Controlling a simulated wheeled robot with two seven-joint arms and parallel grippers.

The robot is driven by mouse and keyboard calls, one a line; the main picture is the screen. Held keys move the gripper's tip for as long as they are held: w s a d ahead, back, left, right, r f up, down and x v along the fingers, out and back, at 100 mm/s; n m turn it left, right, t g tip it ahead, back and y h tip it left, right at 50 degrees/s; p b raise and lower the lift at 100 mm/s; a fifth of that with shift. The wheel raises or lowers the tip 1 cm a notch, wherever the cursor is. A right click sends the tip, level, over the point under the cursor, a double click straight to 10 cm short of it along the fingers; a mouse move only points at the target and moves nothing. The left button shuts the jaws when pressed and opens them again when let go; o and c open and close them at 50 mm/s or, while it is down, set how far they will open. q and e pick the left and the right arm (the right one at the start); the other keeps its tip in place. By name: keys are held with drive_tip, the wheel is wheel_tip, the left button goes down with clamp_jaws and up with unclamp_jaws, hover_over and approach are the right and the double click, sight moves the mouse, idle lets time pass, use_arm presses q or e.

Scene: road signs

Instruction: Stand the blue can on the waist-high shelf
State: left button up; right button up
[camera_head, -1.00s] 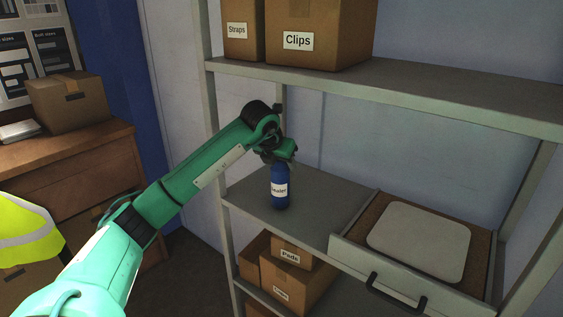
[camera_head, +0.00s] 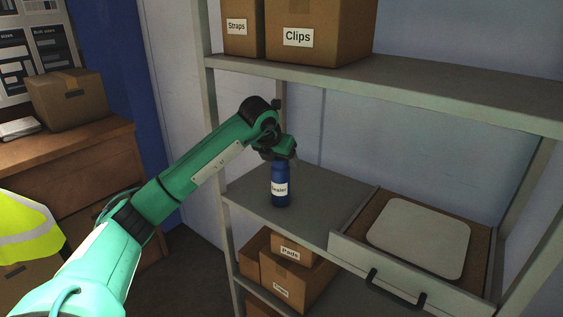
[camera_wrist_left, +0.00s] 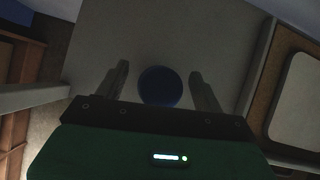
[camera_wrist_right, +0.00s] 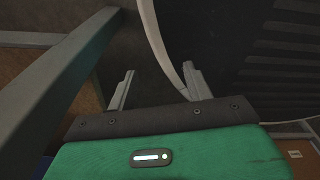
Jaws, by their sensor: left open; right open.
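The blue can (camera_head: 281,190), with a white label, stands upright on the waist-high shelf (camera_head: 308,208), left of the drawer. My left gripper (camera_head: 282,160) is right above the can. In the left wrist view the round blue top of the can (camera_wrist_left: 159,87) lies between the two parted fingers of my left gripper (camera_wrist_left: 160,85), with a gap on each side. My right gripper shows only in the right wrist view (camera_wrist_right: 158,85); it is open and empty, near grey metal bars. The right arm is out of the head view.
Boxes marked Straps (camera_head: 243,38) and Clips (camera_head: 318,30) stand on the upper shelf (camera_head: 440,96). Cardboard boxes (camera_head: 292,275) are below. A grey post (camera_head: 213,130) stands at the left.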

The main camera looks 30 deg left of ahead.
use_arm(q)
drive_tip(key=b+v, duration=0.1)
drive_tip(key=v, duration=0.4)
drive_tip(key=shift+s+r, duration=0.2)
drive_tip(key=shift+r, duration=0.05)
drive_tip(key=shift+s+r, duration=0.25)
drive_tip(key=shift+r, duration=0.15)
use_arm(e)
drive_tip(key=shift+w+f, duration=0.15)
drive_tip(key=shift+w, duration=0.55)
drive_tip(key=shift+d, duration=0.15)
use_arm(q)
drive_tip(key=shift+f, duration=0.1)
